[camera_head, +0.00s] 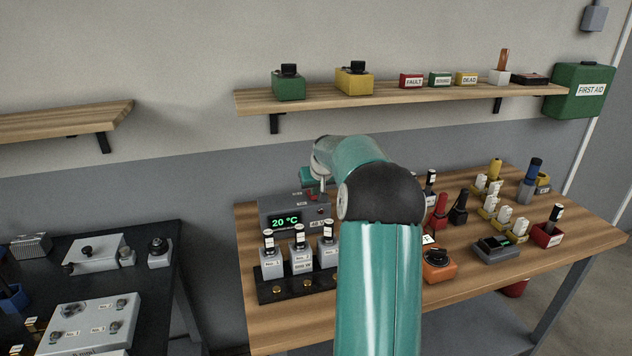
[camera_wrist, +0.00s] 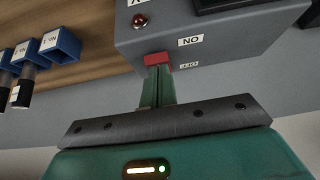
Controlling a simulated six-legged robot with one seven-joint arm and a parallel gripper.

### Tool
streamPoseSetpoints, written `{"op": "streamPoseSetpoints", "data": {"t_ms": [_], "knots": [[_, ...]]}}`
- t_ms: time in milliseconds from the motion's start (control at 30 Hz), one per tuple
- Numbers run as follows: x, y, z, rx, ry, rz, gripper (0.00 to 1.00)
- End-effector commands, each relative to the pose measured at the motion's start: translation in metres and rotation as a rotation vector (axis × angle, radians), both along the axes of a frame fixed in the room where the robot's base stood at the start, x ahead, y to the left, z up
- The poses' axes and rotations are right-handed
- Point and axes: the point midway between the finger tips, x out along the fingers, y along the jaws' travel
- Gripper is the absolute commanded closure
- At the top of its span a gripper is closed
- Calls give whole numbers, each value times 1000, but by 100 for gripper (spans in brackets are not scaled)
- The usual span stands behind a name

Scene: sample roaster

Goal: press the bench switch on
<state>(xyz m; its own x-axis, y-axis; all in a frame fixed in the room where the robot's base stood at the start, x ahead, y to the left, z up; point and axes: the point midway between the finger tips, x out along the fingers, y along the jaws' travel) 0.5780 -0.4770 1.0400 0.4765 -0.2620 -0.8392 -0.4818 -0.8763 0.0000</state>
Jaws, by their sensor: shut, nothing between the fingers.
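The bench switch is a red rocker (camera_wrist: 157,60) on the edge of a grey box (camera_wrist: 225,32) in the wrist view. A label reading ON sits beside it, and a second, smaller label is just below that one. A small dark red lamp (camera_wrist: 140,21) is on the same face. My gripper (camera_wrist: 158,72) is shut and empty, its fingertips right at the red rocker; I cannot tell whether they press it. In the head view the grey box (camera_head: 266,212) shows 20 °C in green, and my gripper (camera_head: 323,187) is over its top, partly hidden by my arm.
Several grey holders with black-topped vials (camera_head: 301,262) stand on a dark rack before the box. An orange device (camera_head: 438,264) and a grey meter (camera_head: 497,249) are on the wooden bench (camera_head: 465,300) to the right. A wooden shelf (camera_head: 400,97) hangs above.

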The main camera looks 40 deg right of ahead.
Motion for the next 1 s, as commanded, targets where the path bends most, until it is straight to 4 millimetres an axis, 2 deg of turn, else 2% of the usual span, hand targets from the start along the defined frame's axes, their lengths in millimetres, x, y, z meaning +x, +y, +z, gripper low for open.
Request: {"op": "streamPoseSetpoints", "data": {"t_ms": [267,400,733,1000], "knots": [[-1,0,0,-1,0,-1,100],[-5,2,-15,1,3,-1,100],[-4,1,-9,-1,-1,-1,100],[-4,1,3,-1,-1,-1,100]]}}
